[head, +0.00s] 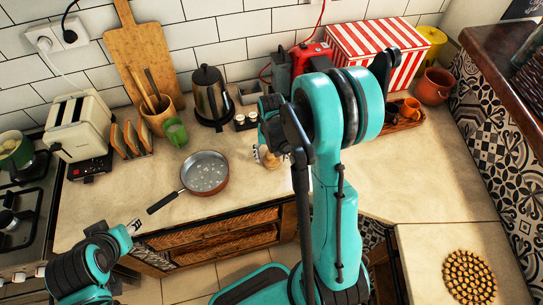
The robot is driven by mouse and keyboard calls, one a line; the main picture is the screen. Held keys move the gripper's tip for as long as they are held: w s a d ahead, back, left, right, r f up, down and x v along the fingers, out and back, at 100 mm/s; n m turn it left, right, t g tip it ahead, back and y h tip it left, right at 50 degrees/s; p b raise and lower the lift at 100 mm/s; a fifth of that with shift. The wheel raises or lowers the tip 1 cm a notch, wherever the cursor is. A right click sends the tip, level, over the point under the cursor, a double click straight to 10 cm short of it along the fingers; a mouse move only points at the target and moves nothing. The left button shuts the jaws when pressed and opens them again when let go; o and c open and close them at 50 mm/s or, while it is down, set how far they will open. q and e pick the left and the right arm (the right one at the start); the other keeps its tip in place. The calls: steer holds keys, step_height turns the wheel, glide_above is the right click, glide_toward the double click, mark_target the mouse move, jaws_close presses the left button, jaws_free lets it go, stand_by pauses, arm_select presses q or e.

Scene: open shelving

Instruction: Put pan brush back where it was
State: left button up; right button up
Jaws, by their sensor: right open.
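A small wooden-toned object (270,160), likely the pan brush, stands on the counter right of the pan. My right arm's elbow hides the area around it. My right gripper (262,151) is open and close beside it, partly hidden behind my own arm; I cannot tell whether they touch. A dark-handled pan (205,172) with bubbly spots inside lies on the counter. My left gripper (135,227) is low at the left, over the counter's front edge, apart from the pan; its jaw state is unclear.
A kettle (211,97), a green cup (175,132), a utensil pot (160,118), a toast rack (131,139) and a toaster (78,126) stand behind the pan. A striped box (375,52) and a tray with cups (402,122) are at the right.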

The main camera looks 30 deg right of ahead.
step_height(320, 180, up, 12)
steer(key=p, duration=0.3)
steer(key=s+a+r+n+t, duration=0.5)
steer(key=s+a+r+t, duration=0.2)
steer(key=s+a+r, duration=0.2)
steer(key=shift+s+a+n, duration=0.4)
steer(key=shift+s+a, duration=0.4)
steer(key=shift+s, duration=0.2)
